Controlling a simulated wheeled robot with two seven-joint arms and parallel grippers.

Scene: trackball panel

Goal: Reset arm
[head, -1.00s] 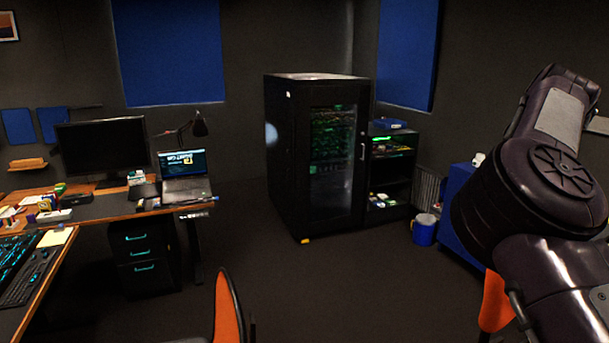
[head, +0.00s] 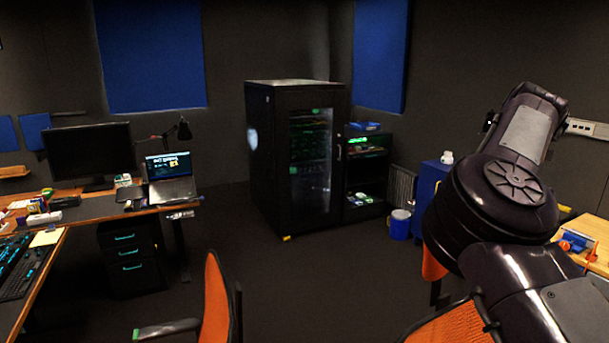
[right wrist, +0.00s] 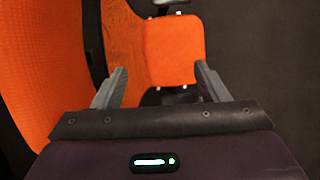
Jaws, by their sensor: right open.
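My right arm (head: 500,205) is raised and bent at the right side of the head view. Its gripper is outside the head view. In the right wrist view my right gripper (right wrist: 160,88) is open, its two grey fingers wide apart with nothing between them. Beyond the fingers is an orange chair (right wrist: 172,50), seen from above. My left gripper and left arm are not in view. No trackball panel can be made out.
An orange chair (head: 215,300) stands front centre, another (head: 455,325) under my right arm. A desk with a laptop (head: 170,180) is at left, a wooden table (head: 590,240) at right. A black server cabinet (head: 295,160) stands at the back. The middle floor is clear.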

